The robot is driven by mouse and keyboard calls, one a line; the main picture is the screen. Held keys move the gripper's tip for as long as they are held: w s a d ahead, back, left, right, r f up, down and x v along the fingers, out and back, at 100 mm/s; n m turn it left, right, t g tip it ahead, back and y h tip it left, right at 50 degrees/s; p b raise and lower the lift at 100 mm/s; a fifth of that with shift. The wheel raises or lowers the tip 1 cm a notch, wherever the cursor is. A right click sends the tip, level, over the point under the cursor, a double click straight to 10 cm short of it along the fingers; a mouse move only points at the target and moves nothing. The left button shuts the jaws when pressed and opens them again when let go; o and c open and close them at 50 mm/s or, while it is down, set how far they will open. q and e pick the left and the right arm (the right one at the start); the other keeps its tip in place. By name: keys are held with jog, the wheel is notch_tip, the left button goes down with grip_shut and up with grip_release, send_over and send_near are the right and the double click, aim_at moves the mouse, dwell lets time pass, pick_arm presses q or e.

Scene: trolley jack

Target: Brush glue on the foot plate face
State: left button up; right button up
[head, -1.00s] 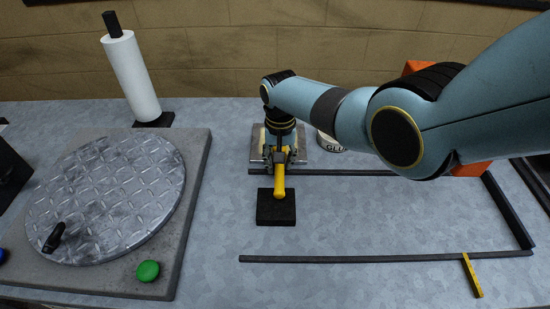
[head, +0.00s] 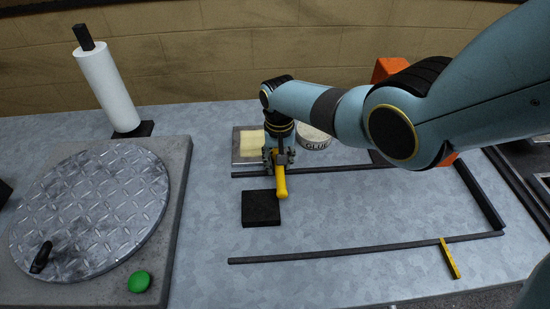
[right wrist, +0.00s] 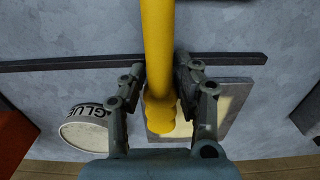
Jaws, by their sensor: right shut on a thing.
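My right gripper (head: 279,158) is shut on a yellow-handled tool (head: 281,180), which looks like the brush. Its handle points toward me, just beyond and beside the right edge of a black square plate (head: 260,208), which appears to be the foot plate. In the right wrist view the yellow handle (right wrist: 158,50) runs between the fingers (right wrist: 160,85); I cannot make out bristles in either view. The white glue pot (head: 314,138) stands right of the gripper, and also shows in the right wrist view (right wrist: 88,131). My left gripper is not in view.
A metal tray (head: 236,156) with a pale yellow pad lies behind-left of the gripper. A round tread-plate disc (head: 90,210), green knob (head: 139,281) and paper roll (head: 108,90) are left.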

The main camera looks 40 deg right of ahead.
notch_tip(320, 180, up, 5)
jog(key=p, duration=0.5)
jog(key=shift+r, duration=1)
